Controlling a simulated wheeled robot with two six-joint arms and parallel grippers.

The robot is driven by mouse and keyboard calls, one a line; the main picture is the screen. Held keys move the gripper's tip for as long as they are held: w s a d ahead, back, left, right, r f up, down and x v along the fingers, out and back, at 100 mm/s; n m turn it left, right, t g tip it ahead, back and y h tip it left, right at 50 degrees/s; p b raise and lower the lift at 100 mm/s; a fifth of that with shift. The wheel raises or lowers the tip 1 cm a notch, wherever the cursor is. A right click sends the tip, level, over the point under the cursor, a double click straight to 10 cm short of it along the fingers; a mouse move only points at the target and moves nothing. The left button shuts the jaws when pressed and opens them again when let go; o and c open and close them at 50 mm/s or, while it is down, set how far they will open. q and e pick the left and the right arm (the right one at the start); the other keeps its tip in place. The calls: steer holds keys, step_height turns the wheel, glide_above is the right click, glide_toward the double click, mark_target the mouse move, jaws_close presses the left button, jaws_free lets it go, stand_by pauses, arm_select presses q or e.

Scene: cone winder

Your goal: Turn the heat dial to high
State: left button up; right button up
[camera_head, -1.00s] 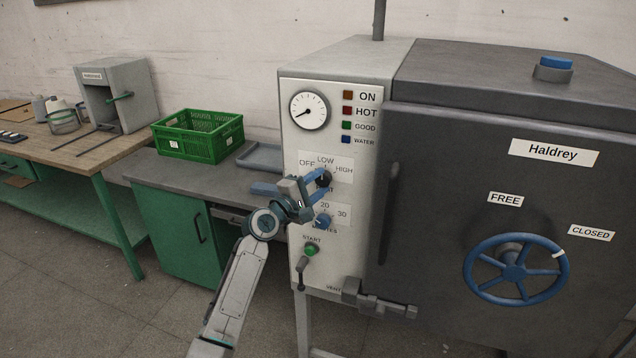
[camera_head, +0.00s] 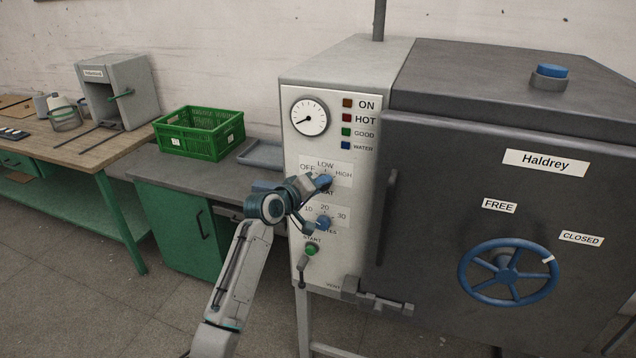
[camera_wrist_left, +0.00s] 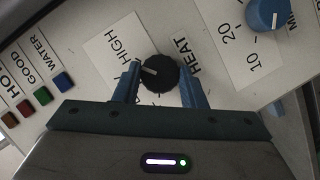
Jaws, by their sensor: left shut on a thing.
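The heat dial is a black round knob, seen in the left wrist view (camera_wrist_left: 162,76), on the white control panel (camera_head: 345,245). My left gripper (camera_head: 323,182) is shut on it, with one blue finger on each side; in the left wrist view it spans the knob (camera_wrist_left: 160,82). The gripper mostly hides the knob in the head view. The knob's white mark points left in the left wrist view, just below the HIGH label (camera_wrist_left: 125,45), on the side between LOW and HIGH. I cannot tell the exact setting. My right gripper is not in view.
The blue minutes dial (camera_head: 323,223) sits just below, with a green start button (camera_head: 311,250) and a lever (camera_head: 302,268) under it. A pressure gauge (camera_head: 310,116) is above. A green crate (camera_head: 200,134) stands on the bench at left.

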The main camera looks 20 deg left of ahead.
arm_select(q)
steer(key=shift+m+y+p, duration=0.35)
steer(key=shift+m+y, duration=0.05)
steer(key=shift+m, duration=0.2)
steer(key=shift+f, duration=0.1)
steer(key=o, duration=1)
steer(key=shift+s, duration=0.15)
steer(key=b+v, duration=0.4)
steer(key=v, duration=0.6)
steer(key=shift+s+r, duration=0.25)
steer(key=shift+r, duration=0.05)
